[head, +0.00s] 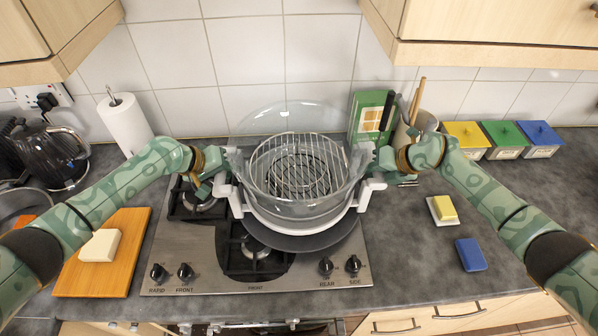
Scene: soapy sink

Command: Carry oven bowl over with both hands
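The oven bowl (298,207) is a clear glass bowl with a round wire rack (296,165) inside. It sits in a white ring with a white handle on each side, above a dark round disc (290,240) at the hob. A clear glass lid (287,116) shows behind it. My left gripper (224,184) is at the bowl's left side by the left handle. My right gripper (373,180) is at its right side by the right handle. The fingers blend with the bowl's sides, so their grip is unclear. Whether the bowl touches the hob is hidden.
The steel hob (190,245) has front knobs. Left are a wooden board (88,279) with a pale block, a paper roll (124,124) and a dark kettle (52,155). Right are a yellow sponge (445,207), blue sponge (471,254), utensil pot and coloured tubs (503,143). Grey worktop between is clear.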

